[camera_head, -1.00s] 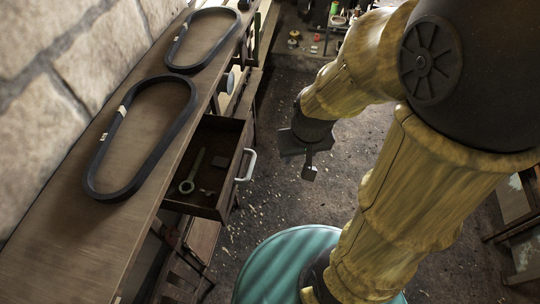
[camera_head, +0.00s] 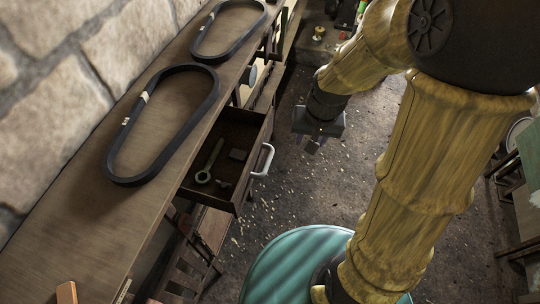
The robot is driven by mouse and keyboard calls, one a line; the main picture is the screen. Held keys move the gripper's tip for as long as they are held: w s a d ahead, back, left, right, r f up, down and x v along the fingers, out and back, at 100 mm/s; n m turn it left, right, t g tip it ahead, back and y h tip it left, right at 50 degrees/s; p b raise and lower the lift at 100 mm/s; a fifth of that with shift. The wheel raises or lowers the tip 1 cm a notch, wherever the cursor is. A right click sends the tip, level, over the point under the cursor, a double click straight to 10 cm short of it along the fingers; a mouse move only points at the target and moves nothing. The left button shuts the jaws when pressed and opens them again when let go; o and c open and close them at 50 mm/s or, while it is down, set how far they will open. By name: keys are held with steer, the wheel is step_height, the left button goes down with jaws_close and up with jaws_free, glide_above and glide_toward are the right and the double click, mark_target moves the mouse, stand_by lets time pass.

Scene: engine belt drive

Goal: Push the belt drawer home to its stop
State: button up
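The belt drawer (camera_head: 243,181) stands pulled out from under the front edge of the wooden bench. It has dark wooden walls and a pale curved handle (camera_head: 264,160) on its front. A greenish wrench (camera_head: 209,163) and a few small dark pieces lie inside it. My gripper (camera_head: 314,144) hangs from the arm to the right of the handle, apart from it, over the floor. The fingers point down and away from the camera, and their gap cannot be made out. I see nothing held in it.
Two black belts, a nearer one (camera_head: 163,125) and a farther one (camera_head: 228,29), lie on the bench top (camera_head: 75,235). A wooden chair-like frame (camera_head: 188,262) stands below the drawer. Open floor lies in front of the handle. Small items stand at the far end.

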steer(key=w+a+f+m+g+y, duration=0.1)
steer(key=w+a+f+m, duration=0.1)
steer(key=w+a, duration=0.4)
steer(key=shift+w+a+f+m, duration=0.3)
steer(key=shift+w, duration=0.15)
steer(key=shift+f, duration=0.1)
steer(key=p, duration=0.4)
glide_toward(269, 158)
steer(key=f, duration=0.5)
steer(key=a+f, duration=0.1)
steer(key=f, duration=0.2)
steer(key=shift+w+a+f, duration=0.1)
steer(key=shift+w+f, duration=0.2)
steer(key=shift+w, duration=0.05)
jaws_close()
